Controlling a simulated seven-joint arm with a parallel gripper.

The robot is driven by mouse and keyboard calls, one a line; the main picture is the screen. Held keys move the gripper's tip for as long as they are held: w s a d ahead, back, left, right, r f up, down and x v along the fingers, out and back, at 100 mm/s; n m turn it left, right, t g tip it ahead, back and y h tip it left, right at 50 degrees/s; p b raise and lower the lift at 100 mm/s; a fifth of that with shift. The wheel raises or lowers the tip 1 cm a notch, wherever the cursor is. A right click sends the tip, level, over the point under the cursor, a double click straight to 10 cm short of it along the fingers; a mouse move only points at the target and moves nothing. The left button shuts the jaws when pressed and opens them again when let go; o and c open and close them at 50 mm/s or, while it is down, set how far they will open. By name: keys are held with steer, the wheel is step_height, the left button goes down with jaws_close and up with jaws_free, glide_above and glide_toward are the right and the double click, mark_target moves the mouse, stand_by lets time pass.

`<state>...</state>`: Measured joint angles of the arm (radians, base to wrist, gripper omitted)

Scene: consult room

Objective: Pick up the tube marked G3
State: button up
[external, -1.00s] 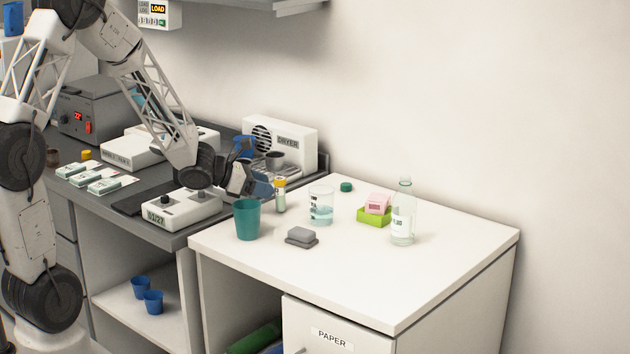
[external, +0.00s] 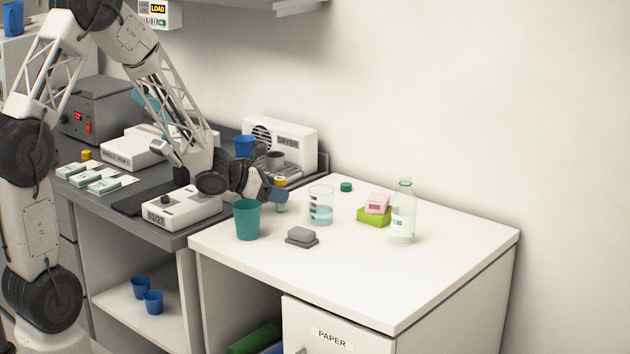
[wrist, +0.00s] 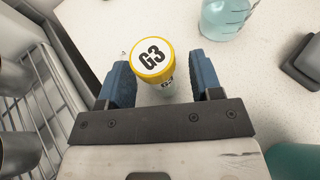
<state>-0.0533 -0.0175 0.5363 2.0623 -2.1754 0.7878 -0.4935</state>
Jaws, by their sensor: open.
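The tube marked G3 (wrist: 153,60) has a yellow cap with a white, lettered top, seen from above in the wrist view. It stands upright between the two blue fingers of my gripper (wrist: 163,80), with a gap on the right; the left finger is close to the cap. My gripper is open. In the external view the tube (external: 281,185) stands on the white table behind the teal cup, partly hidden by my gripper (external: 277,192).
The teal cup (external: 248,221) stands close in front of my gripper. The beaker (external: 320,207) with blue liquid is just right of the tube. A grey block (external: 301,236) sits in front of the beaker. The glass bottle (external: 403,222) and green tray (external: 374,218) are farther right; the table's right front is clear.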

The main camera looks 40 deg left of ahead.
steer(key=shift+w+d+f, duration=0.2)
steer(key=shift+w+d, duration=0.05)
steer(key=shift+w, duration=0.15)
stand_by(0.3)
steer(key=c, duration=0.9)
